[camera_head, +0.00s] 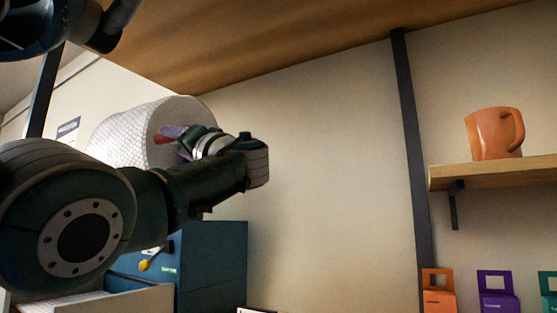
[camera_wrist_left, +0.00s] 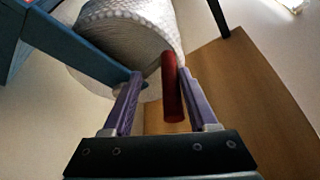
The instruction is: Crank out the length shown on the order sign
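A large white bubble-wrap roll (camera_head: 115,138) is at the left of the head view, with its round end facing my left gripper. It also shows at the top of the left wrist view (camera_wrist_left: 125,35). A red crank handle (camera_wrist_left: 172,88) stands out at the roll's end; a bit of it shows in the head view (camera_head: 161,139). My left gripper (camera_wrist_left: 158,90) is open, its two purple fingers on either side of the handle. The handle is close to the right finger, with a clear gap to the left one; contact cannot be told. My right gripper is not in view.
A blue cabinet-like body (camera_head: 212,265) with a yellow-knobbed lever (camera_head: 145,265) stands below the roll. A small wall sign (camera_head: 68,128) is unreadable. An orange mug (camera_head: 494,134) stands on a wooden shelf (camera_head: 500,172). Coloured cartons (camera_head: 438,292) are at lower right.

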